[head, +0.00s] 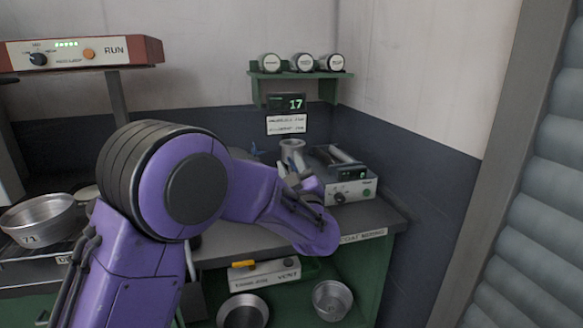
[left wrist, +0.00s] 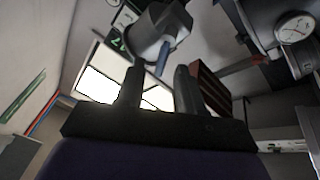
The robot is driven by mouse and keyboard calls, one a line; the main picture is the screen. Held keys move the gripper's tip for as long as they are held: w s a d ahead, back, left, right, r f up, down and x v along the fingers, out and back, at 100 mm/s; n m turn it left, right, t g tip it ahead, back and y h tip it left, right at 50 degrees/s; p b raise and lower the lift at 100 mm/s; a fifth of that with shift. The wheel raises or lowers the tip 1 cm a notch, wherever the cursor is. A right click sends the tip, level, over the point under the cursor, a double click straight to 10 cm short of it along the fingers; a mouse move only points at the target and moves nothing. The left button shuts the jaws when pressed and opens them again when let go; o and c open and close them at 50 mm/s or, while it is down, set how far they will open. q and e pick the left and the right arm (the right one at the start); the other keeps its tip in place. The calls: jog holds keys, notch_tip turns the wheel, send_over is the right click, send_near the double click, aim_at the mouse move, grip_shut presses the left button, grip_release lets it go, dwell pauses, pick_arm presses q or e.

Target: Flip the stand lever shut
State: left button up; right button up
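My left arm comes in from the left and bends down over the counter in the corner. My left gripper (head: 293,184) is near a small metal cup-like piece (head: 292,147), partly hidden by my arm. A small blue part (head: 257,150) shows behind my arm; I cannot tell if it is the stand lever. In the left wrist view my left gripper (left wrist: 158,82) has its fingers apart. A blue lever (left wrist: 164,58) on a grey stand body (left wrist: 157,28) shows beyond the fingertips, in line with the gap. I see no clear contact. My right gripper is not in view.
A grey instrument box (head: 347,185) stands on the counter right of my gripper. A green shelf (head: 300,75) with several jars is on the wall above. Metal pans (head: 332,299) sit on the lower shelf. A round gauge (left wrist: 294,29) shows in the left wrist view.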

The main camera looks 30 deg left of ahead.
pick_arm(q)
jog(key=shift+s+d+f, duration=0.25)
jog(key=shift+d, duration=0.05)
jog(key=b+v, duration=0.2)
jog(key=v, duration=0.7)
jog(key=shift+s+d, duration=0.2)
jog(key=shift+s, duration=0.1)
jog(key=shift+f, duration=0.1)
